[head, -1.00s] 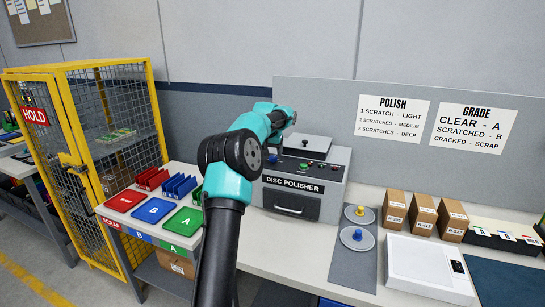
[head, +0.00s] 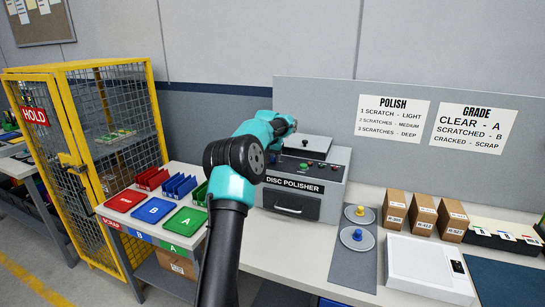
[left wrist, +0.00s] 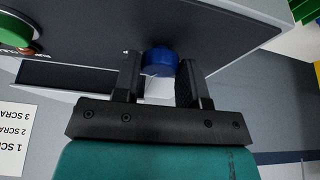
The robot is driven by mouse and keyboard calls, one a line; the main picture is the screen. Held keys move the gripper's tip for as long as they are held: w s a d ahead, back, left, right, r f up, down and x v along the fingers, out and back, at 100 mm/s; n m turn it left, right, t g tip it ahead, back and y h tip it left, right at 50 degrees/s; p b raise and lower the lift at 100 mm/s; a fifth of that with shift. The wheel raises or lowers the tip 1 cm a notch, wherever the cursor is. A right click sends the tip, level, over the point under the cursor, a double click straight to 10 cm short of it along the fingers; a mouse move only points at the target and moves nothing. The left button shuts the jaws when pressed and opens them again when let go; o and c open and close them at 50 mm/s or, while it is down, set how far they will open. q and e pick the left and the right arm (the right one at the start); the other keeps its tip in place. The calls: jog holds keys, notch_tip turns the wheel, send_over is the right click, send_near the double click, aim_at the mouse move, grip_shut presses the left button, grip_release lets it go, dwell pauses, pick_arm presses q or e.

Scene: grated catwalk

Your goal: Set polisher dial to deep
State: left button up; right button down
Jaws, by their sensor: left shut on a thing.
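The disc polisher (head: 292,205) is a grey box on the bench, with a dark sloped control panel on top. My left arm reaches over its left side, and its gripper is hidden behind the arm in the head view. In the left wrist view, a blue dial knob (left wrist: 159,59) stands on the dark panel. My left gripper (left wrist: 160,76) has one finger on each side of the knob and is shut on it. The dial's marks and setting cannot be read. A green button (left wrist: 14,30) is to the left of the knob there. My right gripper is not in view.
Red, blue and green trays (head: 154,210) stand left of the polisher, near a yellow mesh cage (head: 112,150). Two discs with knobs (head: 360,239) lie on a grey mat to the right. Small cardboard boxes (head: 424,213) and a white device (head: 428,270) stand beyond.

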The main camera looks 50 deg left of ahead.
pick_arm(q)
jog(key=shift+c, duration=1.1)
jog(key=shift+m, duration=0.5)
jog(key=shift+a+m+t+h, duration=0.25)
jog(key=shift+m+h, duration=0.35)
jog(key=shift+m, duration=0.6)
jog(key=shift+m+h, duration=0.9)
jog(key=shift+m, duration=1.4)
jog(key=o, duration=0.9)
